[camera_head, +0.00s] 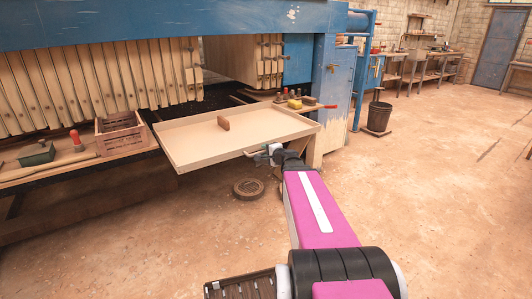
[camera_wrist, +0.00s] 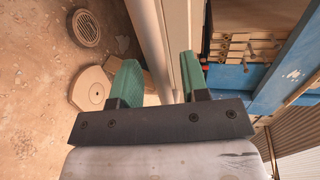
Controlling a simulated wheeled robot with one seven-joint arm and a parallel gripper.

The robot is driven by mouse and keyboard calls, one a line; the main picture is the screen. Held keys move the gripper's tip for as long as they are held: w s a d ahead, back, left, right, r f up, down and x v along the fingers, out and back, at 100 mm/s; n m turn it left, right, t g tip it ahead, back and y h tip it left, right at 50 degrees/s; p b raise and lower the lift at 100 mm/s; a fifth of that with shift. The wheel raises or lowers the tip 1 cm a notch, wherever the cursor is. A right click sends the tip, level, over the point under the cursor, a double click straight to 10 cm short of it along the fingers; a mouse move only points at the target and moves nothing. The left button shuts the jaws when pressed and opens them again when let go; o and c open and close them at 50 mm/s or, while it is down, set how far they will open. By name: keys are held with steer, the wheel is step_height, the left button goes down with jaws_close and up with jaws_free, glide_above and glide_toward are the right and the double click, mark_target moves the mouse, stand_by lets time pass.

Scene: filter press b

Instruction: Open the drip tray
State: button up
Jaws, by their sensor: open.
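The drip tray (camera_head: 190,137) is a wide, shallow beige tray that sticks out from under the blue filter press (camera_head: 150,20). My gripper (camera_head: 270,153) is at this handle, near the tray's front right. In the wrist view the gripper (camera_wrist: 160,62) has its two green fingers apart, with the pale handle bar (camera_wrist: 150,40) running between them. The fingers are not closed on the bar; whether either touches it I cannot tell.
A wooden crate (camera_head: 120,134), a green box (camera_head: 37,155) and a red-topped item (camera_head: 76,141) sit on the ledge left of the tray. A round floor drain (camera_head: 248,188) lies below. A dark bucket (camera_head: 378,117) stands at right. The floor in front is clear.

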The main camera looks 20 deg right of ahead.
steer(key=v, duration=1)
steer(key=shift+s, duration=0.15)
steer(key=s+a+f+n+g, duration=0.4)
steer(key=a+f+n+g, duration=0.2)
steer(key=a+f, duration=0.15)
steer(key=s+a+f+n+g, duration=0.4)
steer(key=a+f+n+g, duration=0.15)
steer(key=f, duration=0.25)
steer(key=s+f+n+g+h, duration=0.3)
steer(key=s+f+h, duration=0.1)
steer(key=s, duration=0.1)
steer(key=shift+s+a+f+h, duration=0.15)
steer(key=shift+f+h, duration=0.15)
steer(key=shift+h, duration=0.1)
